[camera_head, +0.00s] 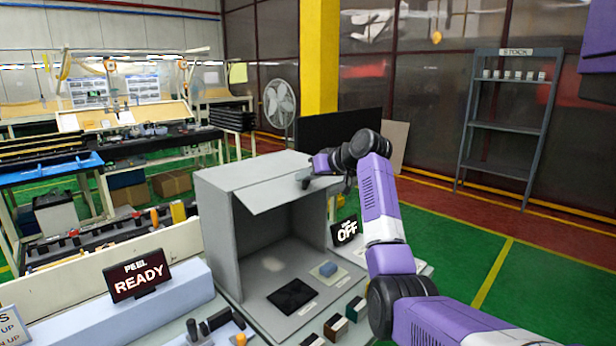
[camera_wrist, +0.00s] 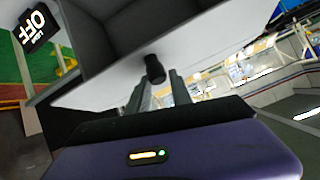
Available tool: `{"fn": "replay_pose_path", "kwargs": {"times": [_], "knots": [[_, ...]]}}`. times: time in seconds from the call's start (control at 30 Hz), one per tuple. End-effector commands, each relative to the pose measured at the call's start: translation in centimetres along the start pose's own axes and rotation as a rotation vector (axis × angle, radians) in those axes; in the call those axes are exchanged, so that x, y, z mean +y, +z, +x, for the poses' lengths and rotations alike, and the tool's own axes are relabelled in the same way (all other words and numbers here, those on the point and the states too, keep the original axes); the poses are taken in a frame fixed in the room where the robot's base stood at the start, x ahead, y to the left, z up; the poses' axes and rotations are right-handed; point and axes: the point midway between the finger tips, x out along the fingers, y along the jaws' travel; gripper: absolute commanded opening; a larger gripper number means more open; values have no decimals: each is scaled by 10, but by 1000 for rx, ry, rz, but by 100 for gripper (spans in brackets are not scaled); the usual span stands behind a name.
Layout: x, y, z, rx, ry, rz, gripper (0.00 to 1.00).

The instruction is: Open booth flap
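The booth (camera_head: 219,225) is a grey box on the bench in the head view. Its front flap (camera_head: 275,194) is raised and tilts outward from the top edge, so the inside shows below it. A dark knob (camera_head: 304,183) sits on the flap near its free edge. My gripper (camera_head: 312,178) is at this knob, small and partly hidden by my wrist in the head view. In the wrist view the two fingers (camera_wrist: 161,84) stand on either side of the black knob (camera_wrist: 154,66) and appear shut on it. The flap's pale face (camera_wrist: 205,50) spreads behind the knob.
Inside the booth are a black square pad (camera_head: 292,296) and a blue-topped block (camera_head: 328,269). An OFF sign (camera_head: 345,231) stands at its right and a READY sign (camera_head: 137,276) at its left. A stock shelf (camera_head: 503,126) stands far right.

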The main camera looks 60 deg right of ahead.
Motion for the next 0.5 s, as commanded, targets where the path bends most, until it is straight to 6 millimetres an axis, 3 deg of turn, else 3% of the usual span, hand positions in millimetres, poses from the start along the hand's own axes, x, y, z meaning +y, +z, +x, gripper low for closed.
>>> {"fn": "replay_pose_path", "kwargs": {"times": [0.03,0.1,0.5], "knots": [[-8,6,6,-16,-15,-3,34],[-8,5,5,-14,-14,-3,45],[-2,2,-2,-3,-4,-2,45]]}}
